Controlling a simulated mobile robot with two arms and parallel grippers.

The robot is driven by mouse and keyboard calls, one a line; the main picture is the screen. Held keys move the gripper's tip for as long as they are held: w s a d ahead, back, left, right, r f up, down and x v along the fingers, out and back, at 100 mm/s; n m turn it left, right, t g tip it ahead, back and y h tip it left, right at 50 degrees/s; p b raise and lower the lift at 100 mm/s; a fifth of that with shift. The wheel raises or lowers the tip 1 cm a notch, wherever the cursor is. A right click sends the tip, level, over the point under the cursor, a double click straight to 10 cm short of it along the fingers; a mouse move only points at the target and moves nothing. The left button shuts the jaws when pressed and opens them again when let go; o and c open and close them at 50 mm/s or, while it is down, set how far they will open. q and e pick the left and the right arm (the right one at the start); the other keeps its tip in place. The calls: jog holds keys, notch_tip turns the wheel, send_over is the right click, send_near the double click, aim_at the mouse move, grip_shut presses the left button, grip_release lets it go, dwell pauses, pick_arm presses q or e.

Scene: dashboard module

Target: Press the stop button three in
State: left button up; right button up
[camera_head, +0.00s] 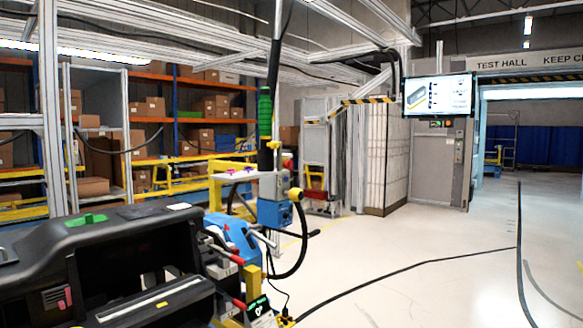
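A small red button-like part (288,164) shows at the right end of a grey control panel (265,184) on a stand, right of the image's left half. I cannot tell for sure that it is the stop button. A yellow round part (295,194) sits just below it, and small pinkish spots show on a flat plate (233,175) to its left. No label or number can be read on any of them. Neither of my grippers is in view.
A black dashboard module (130,225) fills the lower left, with a blue and yellow fixture (235,235) beside it. A vertical pole with a green grip (265,112) stands behind. Cables lie on the floor. Open floor (430,240) lies to the right.

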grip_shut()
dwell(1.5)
